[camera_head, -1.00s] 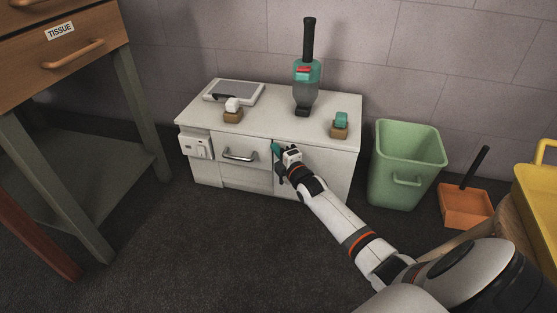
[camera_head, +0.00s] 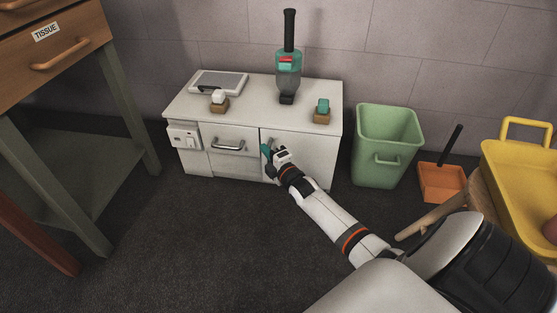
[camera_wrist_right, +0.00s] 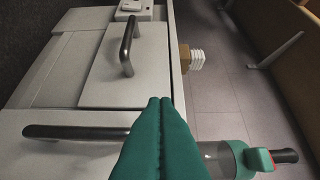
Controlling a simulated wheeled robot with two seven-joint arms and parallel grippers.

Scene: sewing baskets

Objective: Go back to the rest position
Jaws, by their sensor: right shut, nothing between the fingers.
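My right gripper (camera_head: 266,151) is shut and empty, in front of the right door (camera_head: 310,158) of the white cabinet (camera_head: 250,112). In the right wrist view its teal fingers (camera_wrist_right: 160,135) are pressed together, close to the dark bar handle (camera_wrist_right: 70,131) of that door. The picture does not show clearly whether they touch it. The drawer handle (camera_wrist_right: 127,44) lies farther off. The right door and the drawer (camera_head: 228,140) look shut. My left gripper is not in view.
On the cabinet stand a teal handheld vacuum (camera_head: 288,65), a grey-screened tablet (camera_head: 218,82) and two small wooden blocks with tops. A green bin (camera_head: 385,150), an orange dustpan (camera_head: 442,183) and a yellow tray (camera_head: 515,170) are at right. A wooden table (camera_head: 50,40) is at left.

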